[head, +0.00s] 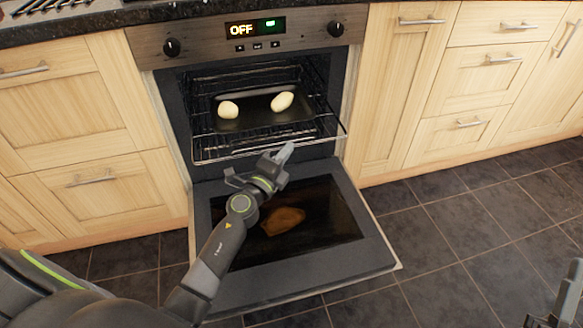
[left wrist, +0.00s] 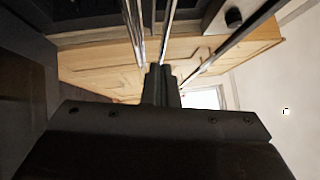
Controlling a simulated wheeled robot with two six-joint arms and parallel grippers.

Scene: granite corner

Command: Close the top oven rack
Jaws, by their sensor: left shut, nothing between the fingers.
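The top oven rack (head: 205,150) is a wire rack that sticks out of the open oven, its front edge over the lowered door. A dark tray (head: 255,117) with two pale, rounded food items (head: 228,110) (head: 282,102) sits on it. My left gripper (head: 285,152) is shut and empty, just in front of the rack's front edge, right of its middle. In the left wrist view its closed fingers (left wrist: 161,72) point at shiny metal bars (left wrist: 170,25); I cannot tell whether they touch. Part of my right gripper (head: 568,295) shows at the bottom right corner.
The oven door (head: 370,235) is folded down flat below my left arm, with a brown reflection or stain on its glass. Wooden cabinets (head: 405,90) stand on both sides. The dark tiled floor (head: 450,240) to the right is clear.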

